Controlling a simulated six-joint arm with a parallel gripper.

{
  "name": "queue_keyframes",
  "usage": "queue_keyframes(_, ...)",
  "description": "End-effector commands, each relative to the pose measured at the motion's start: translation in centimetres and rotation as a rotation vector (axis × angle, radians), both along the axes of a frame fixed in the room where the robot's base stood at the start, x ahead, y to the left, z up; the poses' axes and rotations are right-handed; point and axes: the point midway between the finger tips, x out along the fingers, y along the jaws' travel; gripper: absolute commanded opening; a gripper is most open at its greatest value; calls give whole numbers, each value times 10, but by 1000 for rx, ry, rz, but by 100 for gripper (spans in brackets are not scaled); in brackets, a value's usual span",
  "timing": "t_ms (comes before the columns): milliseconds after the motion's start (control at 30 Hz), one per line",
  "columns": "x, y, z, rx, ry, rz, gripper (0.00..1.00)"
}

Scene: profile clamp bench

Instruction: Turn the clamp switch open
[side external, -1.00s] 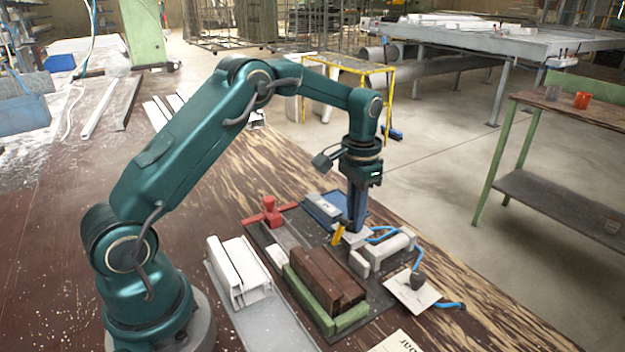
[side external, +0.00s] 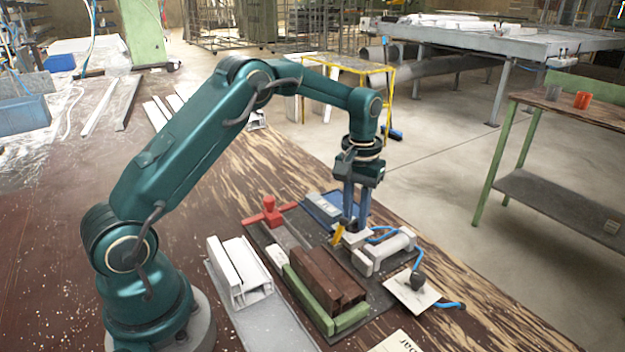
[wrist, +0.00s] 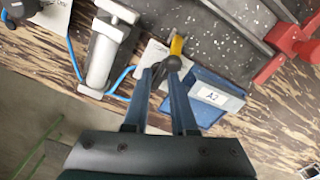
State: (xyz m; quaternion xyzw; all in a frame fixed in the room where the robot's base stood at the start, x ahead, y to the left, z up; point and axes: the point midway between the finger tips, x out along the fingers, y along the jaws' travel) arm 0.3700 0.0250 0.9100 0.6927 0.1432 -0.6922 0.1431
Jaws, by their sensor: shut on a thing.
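The clamp switch shows as a yellow lever (side external: 338,234) on a dark round hub, over a pale plate at the back of the fixture. In the wrist view the yellow lever (wrist: 176,45) points up, away from my gripper. My gripper (side external: 353,228) reaches straight down at the switch. In the wrist view my gripper (wrist: 168,68) has its two fingertips on either side of the dark hub, shut on it. The fingers partly hide the hub and the plate's lettering. The grey clamp cylinder (side external: 388,248) lies beside the switch, with a blue hose running to it.
Brown profiles (side external: 325,277) lie between green jaws (side external: 310,298) in front of the switch. A blue tray (wrist: 208,100) labelled A2 is close to my fingers. A red clamp (side external: 270,212) stands at the fixture's left. White profiles (side external: 238,270) lie further left.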

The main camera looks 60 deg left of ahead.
Motion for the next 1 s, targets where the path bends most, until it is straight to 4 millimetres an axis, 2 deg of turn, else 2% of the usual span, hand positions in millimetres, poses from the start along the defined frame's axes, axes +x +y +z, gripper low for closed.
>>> queue_keyframes(267,0,0,0,-2,0,5,0)
queue_keyframes(300,0,0,0,-1,1,5,32)
queue_keyframes(367,0,0,0,-1,1,4,53)
queue_keyframes(733,0,0,4,-1,-1,1,53)
queue_keyframes(1000,1,0,38,-1,-4,2,53)
